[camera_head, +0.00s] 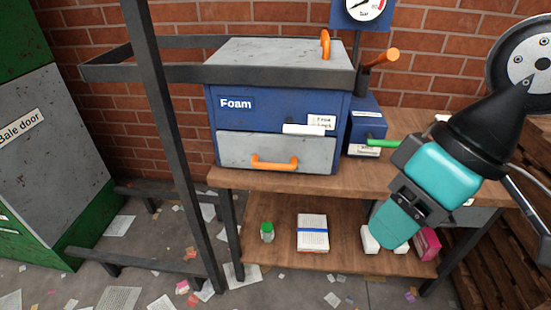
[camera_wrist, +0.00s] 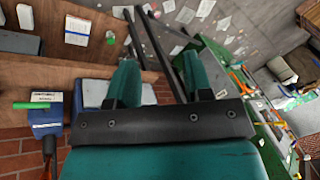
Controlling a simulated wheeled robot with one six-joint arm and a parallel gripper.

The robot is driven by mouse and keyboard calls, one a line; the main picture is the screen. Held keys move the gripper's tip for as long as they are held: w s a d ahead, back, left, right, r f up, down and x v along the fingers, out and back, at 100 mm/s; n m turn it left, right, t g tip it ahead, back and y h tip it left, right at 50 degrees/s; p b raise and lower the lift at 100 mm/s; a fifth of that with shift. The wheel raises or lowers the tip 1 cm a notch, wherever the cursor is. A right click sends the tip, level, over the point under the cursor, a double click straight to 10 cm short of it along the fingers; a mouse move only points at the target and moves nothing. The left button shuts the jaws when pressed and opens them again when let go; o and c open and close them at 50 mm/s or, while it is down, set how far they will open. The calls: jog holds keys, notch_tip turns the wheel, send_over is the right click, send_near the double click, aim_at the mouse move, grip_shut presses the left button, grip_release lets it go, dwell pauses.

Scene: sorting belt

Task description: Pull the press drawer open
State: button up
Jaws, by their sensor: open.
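The press is a blue box labelled Foam (camera_head: 275,113) on the wooden bench in the head view. Its grey drawer (camera_head: 235,151) sits low in the front, with its face close to flush with the box. The drawer has an orange bar handle (camera_head: 274,166). My teal gripper (camera_head: 392,226) is to the right of the drawer, in front of the bench edge and apart from the handle. In the wrist view, my gripper (camera_wrist: 162,80) has its two fingers spread with nothing between them. A grey and blue part of the press shows behind them, partly hidden; the handle is not clear there.
A blue unit with a green lever (camera_head: 382,143) stands right of the press. A dark upright post (camera_head: 180,150) and rails stand left. The lower shelf holds a white strapped stack (camera_head: 312,233), a green-capped jar (camera_head: 267,232) and a pink box (camera_head: 427,243). Papers litter the floor.

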jog(key=w+d+f+t+h+b, duration=0.25)
jog(key=w+f+t+b, duration=0.25)
jog(key=w+f+b, duration=0.65)
jog(key=w+d+f+t+h+b, duration=0.25)
jog(key=w+f+t+b, duration=0.25)
jog(key=w+f+b, duration=0.7)
jog(key=n+t+y+b, duration=0.6)
jog(key=n+t+b, duration=0.3)
jog(key=n+b, duration=0.55)
send_near(275, 166)
jog(key=p+x, duration=0.5)
jog(key=p, duration=0.9)
jog(key=shift+a, duration=0.15)
jog(key=p+x, duration=0.2)
jog(key=p, duration=0.3)
jog(key=shift+a+p, duration=0.1)
jog(key=shift+p, duration=0.3)
jog(key=w+p, duration=0.1)
jog(key=p, duration=0.4)
